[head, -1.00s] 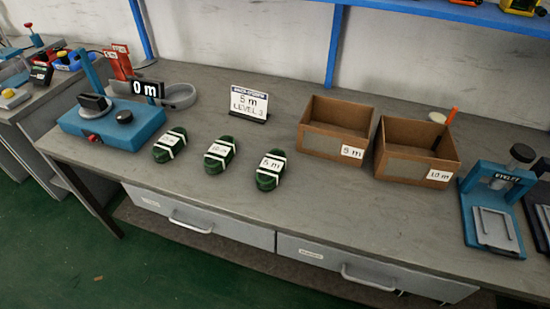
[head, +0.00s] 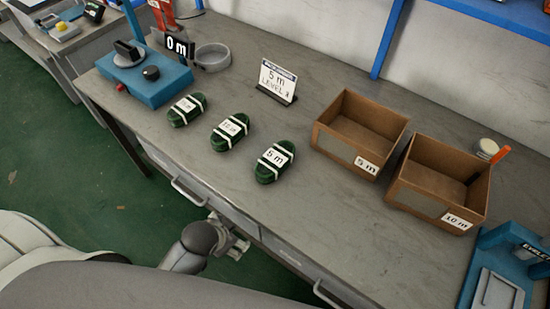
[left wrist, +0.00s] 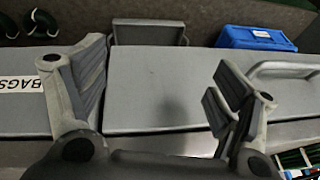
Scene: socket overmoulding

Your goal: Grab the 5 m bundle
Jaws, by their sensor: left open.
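Three dark green bundles with white bands lie in a slanting row on the grey bench. The nearest, rightmost one, the 5 m bundle (head: 274,162), has a label that reads 5 m. The middle bundle (head: 230,132) seems to read 10 m. The label on the left bundle (head: 187,109) is too small to read surely. My left gripper (head: 236,240) is in front of the bench, below and apart from the bundles. In the left wrist view it is open and empty (left wrist: 160,75), facing grey drawer fronts. My right gripper is not in view.
A sign (head: 277,81) reading 5 m stands behind the bundles. Two cardboard boxes, the 5 m box (head: 345,151) and the 10 m box (head: 425,204), stand to the right. A blue device (head: 150,86) is at the left. Drawer handles (head: 188,192) stick out in front.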

